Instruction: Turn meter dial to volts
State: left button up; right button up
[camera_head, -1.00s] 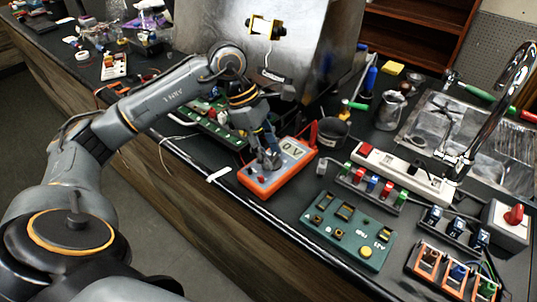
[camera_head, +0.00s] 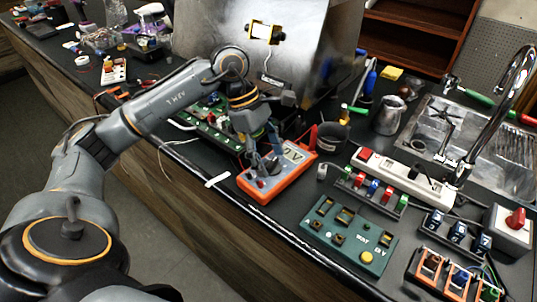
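The orange meter (camera_head: 296,172) lies flat on the dark counter near its front edge, its light display in the upper part of the face. Large dark characters show on the display, the last one a V; the rest is partly covered. My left gripper (camera_head: 264,168) points down over the lower left part of the meter, where the dial is. The dial is mostly hidden by the fingers, so its setting cannot be read. The fingers look slightly apart around the dial, but whether they grip it is unclear. My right gripper is not in view.
A green circuit board (camera_head: 205,118) lies behind my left gripper. A green panel (camera_head: 350,235) with a yellow button sits to the right. A white power strip (camera_head: 400,177), a dark cup (camera_head: 332,136) and a metal jug (camera_head: 389,116) stand farther back, near the sink.

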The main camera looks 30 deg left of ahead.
pick_arm(q)
jog(key=v, duration=1.2)
jog(key=shift+r, duration=0.1)
